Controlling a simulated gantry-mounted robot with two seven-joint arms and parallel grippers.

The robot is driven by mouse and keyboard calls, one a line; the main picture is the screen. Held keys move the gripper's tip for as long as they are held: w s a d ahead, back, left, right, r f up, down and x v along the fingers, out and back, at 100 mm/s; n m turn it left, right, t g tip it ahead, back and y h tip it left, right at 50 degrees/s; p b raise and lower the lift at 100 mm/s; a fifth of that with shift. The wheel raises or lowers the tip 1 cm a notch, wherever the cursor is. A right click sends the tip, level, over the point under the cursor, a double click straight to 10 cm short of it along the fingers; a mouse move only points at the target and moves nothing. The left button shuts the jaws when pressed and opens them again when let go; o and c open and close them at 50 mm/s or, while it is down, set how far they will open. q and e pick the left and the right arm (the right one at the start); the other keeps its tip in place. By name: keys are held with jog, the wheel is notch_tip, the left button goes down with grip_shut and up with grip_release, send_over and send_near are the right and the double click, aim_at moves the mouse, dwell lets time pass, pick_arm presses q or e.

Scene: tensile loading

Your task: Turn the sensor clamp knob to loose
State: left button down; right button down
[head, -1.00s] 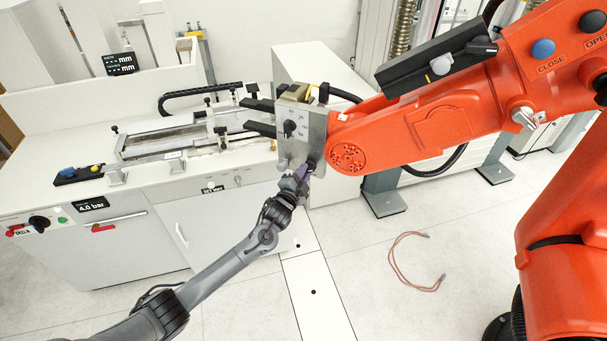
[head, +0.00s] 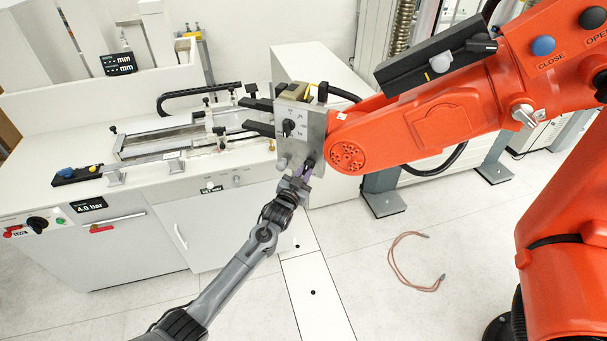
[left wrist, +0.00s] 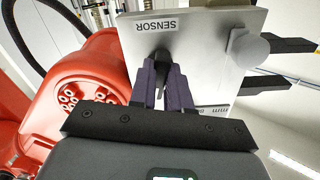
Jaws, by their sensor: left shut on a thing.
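The sensor clamp knob (left wrist: 161,56) is a small dark knob below the SENSOR label on a grey metal plate (left wrist: 205,38). In the left wrist view my left gripper (left wrist: 162,72) has its purple-grey fingers closed around it, hiding most of it. In the head view the left gripper (head: 307,171) is at the lower right corner of the same plate (head: 304,143), which is on the end of the orange arm. The knob's pointer and setting are hidden by the fingers. My right gripper is in neither view.
The large orange robot arm (head: 430,130) stands close on the right. A dark selector knob (head: 288,127) and a grey round knob (head: 282,162) are on the plate. Black jaws (head: 258,128) reach left over the white bench (head: 60,135). A cable (head: 395,264) lies on the floor.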

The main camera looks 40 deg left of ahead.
pick_arm(q)
jog(key=shift+n, duration=0.5)
jog(key=c, duration=1.1)
grip_release()
jog(key=shift+s+d, duration=0.2)
jog(key=shift+s, duration=0.4)
jog(key=b+v, duration=0.1)
jog(key=v, duration=0.8)
jog(key=shift+s, duration=0.3)
